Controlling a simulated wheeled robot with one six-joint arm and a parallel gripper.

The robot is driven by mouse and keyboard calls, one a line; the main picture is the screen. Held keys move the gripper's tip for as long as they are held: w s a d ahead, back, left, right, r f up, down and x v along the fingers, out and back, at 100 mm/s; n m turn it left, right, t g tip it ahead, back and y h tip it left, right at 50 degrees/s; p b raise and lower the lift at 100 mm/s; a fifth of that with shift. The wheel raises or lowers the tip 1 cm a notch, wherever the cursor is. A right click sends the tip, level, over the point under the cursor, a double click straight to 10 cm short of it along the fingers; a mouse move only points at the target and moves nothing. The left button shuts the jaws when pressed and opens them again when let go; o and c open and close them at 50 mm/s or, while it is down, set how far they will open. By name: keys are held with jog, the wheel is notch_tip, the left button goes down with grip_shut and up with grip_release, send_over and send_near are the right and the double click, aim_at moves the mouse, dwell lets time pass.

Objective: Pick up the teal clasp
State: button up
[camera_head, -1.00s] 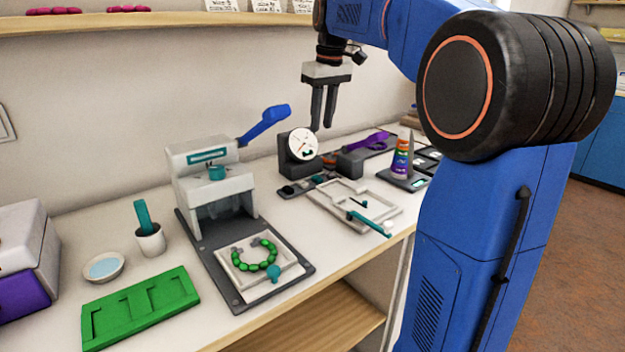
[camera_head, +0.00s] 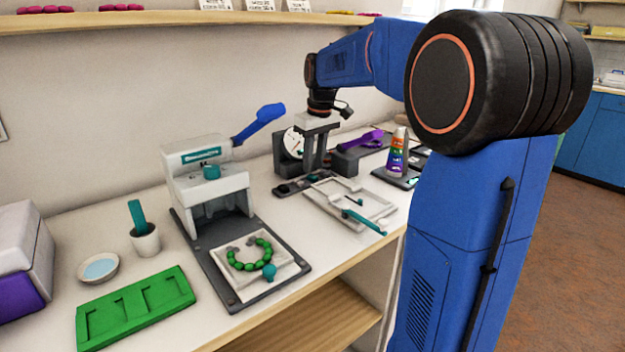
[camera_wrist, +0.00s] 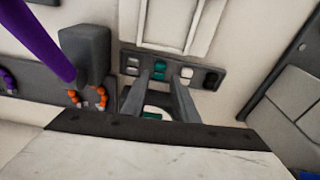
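A small teal clasp (camera_wrist: 160,71) lies in a dark slotted strip (camera_wrist: 213,77), between pale clasps (camera_wrist: 187,73) on either side. The strip also shows in the head view (camera_head: 287,189), but I cannot make out the teal clasp there. My gripper (camera_wrist: 160,80) is open and empty, with its two fingers apart. In the wrist view the fingertips appear on either side of the teal clasp, at the near edge of the strip. In the head view my gripper (camera_head: 315,168) points down above the strip; the exact gap is unclear.
A round dial (camera_head: 293,143) stands behind my gripper, and a purple-handled tool (camera_head: 362,141) is to its right. A press with a blue lever (camera_head: 258,124) stands to the left.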

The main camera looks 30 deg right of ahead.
aim_at(313, 176)
jog(key=shift+w+f, duration=0.15)
jog(key=shift+f, duration=1.5)
grip_shut()
